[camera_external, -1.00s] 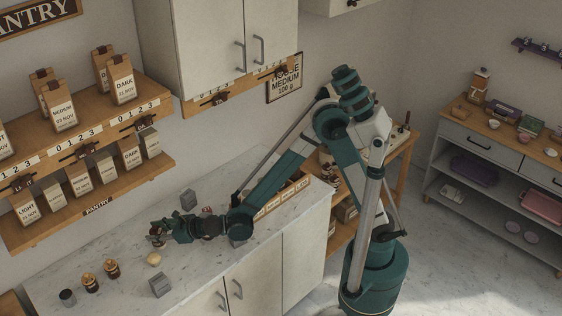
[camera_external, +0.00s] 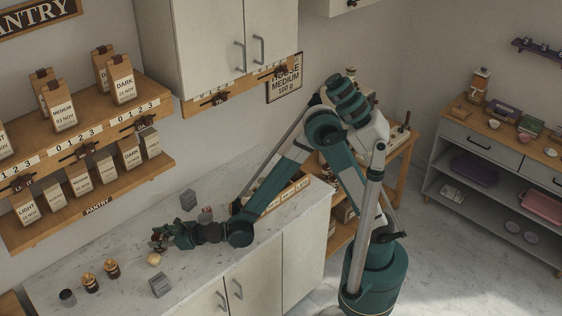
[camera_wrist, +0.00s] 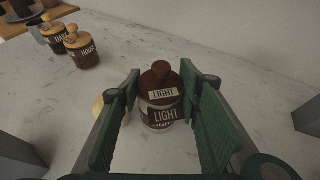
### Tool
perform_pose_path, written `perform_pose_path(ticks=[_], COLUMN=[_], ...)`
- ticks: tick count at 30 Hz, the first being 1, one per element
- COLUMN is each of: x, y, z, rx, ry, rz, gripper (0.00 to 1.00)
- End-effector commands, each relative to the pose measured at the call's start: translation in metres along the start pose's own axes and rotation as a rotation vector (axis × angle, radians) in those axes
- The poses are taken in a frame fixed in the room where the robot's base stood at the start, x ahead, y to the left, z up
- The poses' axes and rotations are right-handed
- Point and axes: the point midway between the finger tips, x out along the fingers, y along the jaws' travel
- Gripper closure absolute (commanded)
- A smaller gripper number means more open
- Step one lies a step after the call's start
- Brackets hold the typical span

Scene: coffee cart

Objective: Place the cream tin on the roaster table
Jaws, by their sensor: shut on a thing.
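My gripper (camera_external: 158,243) is low over the marble counter. In the wrist view, my gripper (camera_wrist: 163,95) has its two green fingers on either side of a jar (camera_wrist: 160,98) with a dark brown knobbed lid and LIGHT labels, and is shut on it. A small round cream-coloured thing (camera_external: 154,259), which may be the cream tin, sits on the counter just in front of my gripper. In the wrist view it is mostly hidden behind the left finger. A wooden table (camera_external: 401,147) stands behind my arm, partly hidden; I cannot tell if it is the roaster table.
Two wooden-lidded jars (camera_wrist: 82,48) stand beyond; in the external view a dark jar (camera_external: 67,297) stands beside them. Grey blocks (camera_external: 160,285) (camera_external: 188,200) stand on the counter (camera_external: 130,275). Pantry shelves (camera_external: 90,205) with bags hang behind. A sideboard (camera_external: 500,150) is at right.

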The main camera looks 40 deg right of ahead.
Motion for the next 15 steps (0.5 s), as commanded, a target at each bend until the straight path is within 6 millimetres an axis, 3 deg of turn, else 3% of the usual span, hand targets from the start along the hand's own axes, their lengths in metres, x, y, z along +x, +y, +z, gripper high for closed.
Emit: perform_pose_path(ticks=[9, 10, 12, 15], x=[0.0015, 0.0013, 0.0011, 0.0011], y=[0.0001, 0.0001, 0.0000, 0.0000], z=[-0.0034, -0.0029, -0.0025, -0.0024], rx=[0.000, 0.000, 0.000, 0.000], ry=[0.000, 0.000, 0.000, 0.000], rz=[0.000, 0.000, 0.000, 0.000], gripper=[0.85, 0.62, 0.53, 0.51])
